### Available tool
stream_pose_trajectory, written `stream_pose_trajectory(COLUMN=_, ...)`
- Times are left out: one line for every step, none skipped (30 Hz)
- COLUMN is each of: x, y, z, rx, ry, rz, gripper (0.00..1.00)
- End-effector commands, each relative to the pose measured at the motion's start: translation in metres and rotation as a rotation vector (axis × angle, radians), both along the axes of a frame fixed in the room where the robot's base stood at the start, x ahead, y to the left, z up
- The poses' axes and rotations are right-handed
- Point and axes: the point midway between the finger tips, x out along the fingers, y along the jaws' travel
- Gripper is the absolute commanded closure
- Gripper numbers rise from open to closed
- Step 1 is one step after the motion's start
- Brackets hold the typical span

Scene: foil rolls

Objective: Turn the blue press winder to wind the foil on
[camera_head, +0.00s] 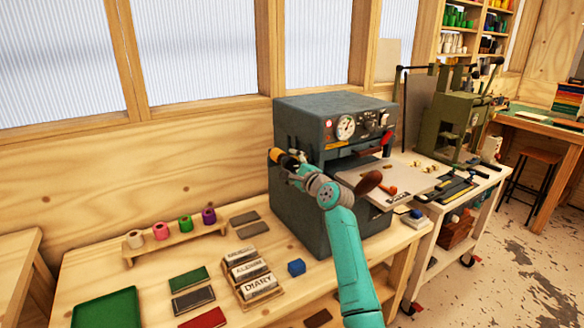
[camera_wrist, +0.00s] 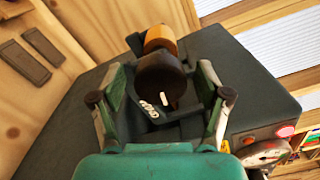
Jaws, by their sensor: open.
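The blue-grey press (camera_head: 300,215) stands on the wooden bench, with a round dial on its front. It fills the middle of the wrist view (camera_wrist: 245,70). The winder, a dark round knob with a white mark (camera_wrist: 163,82), is on the press's side. A gold-orange foil roll (camera_wrist: 160,40) shows just behind it, and in the head view (camera_head: 275,155) at the press's left side. My gripper (camera_wrist: 162,72) is open, one finger on each side of the knob, with gaps visible. In the head view my gripper (camera_head: 293,166) hides most of the winder.
A wooden rack (camera_head: 180,240) holds several coloured foil rolls at left. An olive press (camera_head: 452,115) stands at right.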

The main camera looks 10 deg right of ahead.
Motion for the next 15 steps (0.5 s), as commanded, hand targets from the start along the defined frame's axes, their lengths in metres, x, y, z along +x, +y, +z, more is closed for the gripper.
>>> stream_pose_trajectory(x=-0.001, y=0.000, z=0.000, rx=0.000, ry=0.000, rz=0.000, gripper=0.24)
stream_pose_trajectory(x=-0.002, y=-0.001, z=0.000, rx=0.000, ry=0.000, rz=0.000, gripper=0.24)
stream_pose_trajectory(x=-0.004, y=-0.001, z=-0.001, rx=0.000, ry=0.000, rz=0.000, gripper=0.24)
stream_pose_trajectory(x=-0.006, y=-0.002, z=-0.001, rx=0.000, ry=0.000, rz=0.000, gripper=0.24)
stream_pose_trajectory(x=-0.009, y=-0.003, z=-0.001, rx=0.000, ry=0.000, rz=0.000, gripper=0.24)
stream_pose_trajectory(x=-0.013, y=-0.005, z=-0.001, rx=-0.001, ry=-0.001, rz=0.000, gripper=0.24)
stream_pose_trajectory(x=-0.016, y=-0.006, z=-0.001, rx=-0.001, ry=-0.001, rz=0.000, gripper=0.24)
stream_pose_trajectory(x=-0.021, y=-0.007, z=-0.001, rx=0.000, ry=0.000, rz=0.000, gripper=0.24)
stream_pose_trajectory(x=-0.027, y=-0.009, z=-0.001, rx=-0.001, ry=-0.001, rz=-0.001, gripper=0.24)
stream_pose_trajectory(x=-0.032, y=-0.010, z=-0.001, rx=-0.002, ry=-0.001, rz=-0.001, gripper=0.24)
stream_pose_trajectory(x=-0.037, y=-0.013, z=-0.001, rx=-0.001, ry=-0.001, rz=-0.001, gripper=0.24)
stream_pose_trajectory(x=-0.045, y=-0.015, z=-0.001, rx=-0.001, ry=-0.001, rz=-0.001, gripper=0.24)
stream_pose_trajectory(x=-0.050, y=-0.017, z=-0.001, rx=0.000, ry=-0.001, rz=-0.002, gripper=0.24)
stream_pose_trajectory(x=-0.056, y=-0.019, z=-0.002, rx=0.000, ry=-0.001, rz=-0.001, gripper=0.24)
stream_pose_trajectory(x=-0.063, y=-0.021, z=-0.001, rx=-0.001, ry=-0.001, rz=-0.001, gripper=0.24)
